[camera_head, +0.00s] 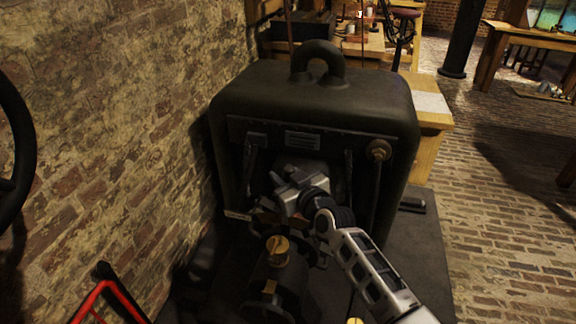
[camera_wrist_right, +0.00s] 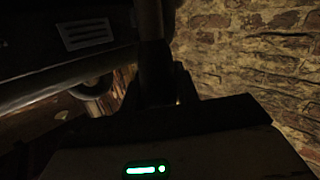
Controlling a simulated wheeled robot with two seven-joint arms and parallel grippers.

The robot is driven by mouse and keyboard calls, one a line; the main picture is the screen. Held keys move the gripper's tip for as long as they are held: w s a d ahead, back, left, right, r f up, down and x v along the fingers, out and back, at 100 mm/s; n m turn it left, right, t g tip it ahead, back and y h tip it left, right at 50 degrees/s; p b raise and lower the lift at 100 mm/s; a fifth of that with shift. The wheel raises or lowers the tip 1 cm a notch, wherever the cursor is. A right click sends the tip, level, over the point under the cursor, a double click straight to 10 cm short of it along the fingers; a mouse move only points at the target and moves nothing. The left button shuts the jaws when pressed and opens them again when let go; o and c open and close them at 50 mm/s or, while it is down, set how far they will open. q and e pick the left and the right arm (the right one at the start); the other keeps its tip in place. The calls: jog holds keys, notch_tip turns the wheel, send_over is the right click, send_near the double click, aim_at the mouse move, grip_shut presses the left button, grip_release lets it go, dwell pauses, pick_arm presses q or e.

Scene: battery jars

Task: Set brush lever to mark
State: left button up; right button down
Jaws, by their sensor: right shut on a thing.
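The dark dynamo (camera_head: 315,100), with a thick lifting ring on top, fills the middle of the head view. My right gripper (camera_head: 270,208) reaches in at its front, just above the brass-topped fitting (camera_head: 278,245). In the right wrist view, a brownish rod, seemingly the brush lever (camera_wrist_right: 149,22), runs down between the dark fingers of the right gripper (camera_wrist_right: 155,85), which are shut on it. A pale bar end (camera_head: 238,215) sticks out left of the gripper; I cannot tell whether it is part of the lever. No mark can be made out. My left gripper is not seen.
A brick wall (camera_head: 120,130) stands close on the left. A black wheel rim (camera_head: 22,135) and a red frame (camera_head: 95,300) are at the left edge. A wooden bench (camera_head: 432,130) stands behind the dynamo. The brick floor (camera_head: 500,230) on the right is clear.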

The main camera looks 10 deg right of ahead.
jog(key=shift+a, duration=0.15)
jog(key=c, duration=1.1)
grip_release()
jog(key=shift+o, duration=0.2)
jog(key=shift+s+d, duration=0.2)
jog(key=shift+s, duration=0.25)
pick_arm(q)
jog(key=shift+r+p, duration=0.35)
jog(key=shift+p, duration=0.85)
pick_arm(e)
jog(key=v, duration=1.5)
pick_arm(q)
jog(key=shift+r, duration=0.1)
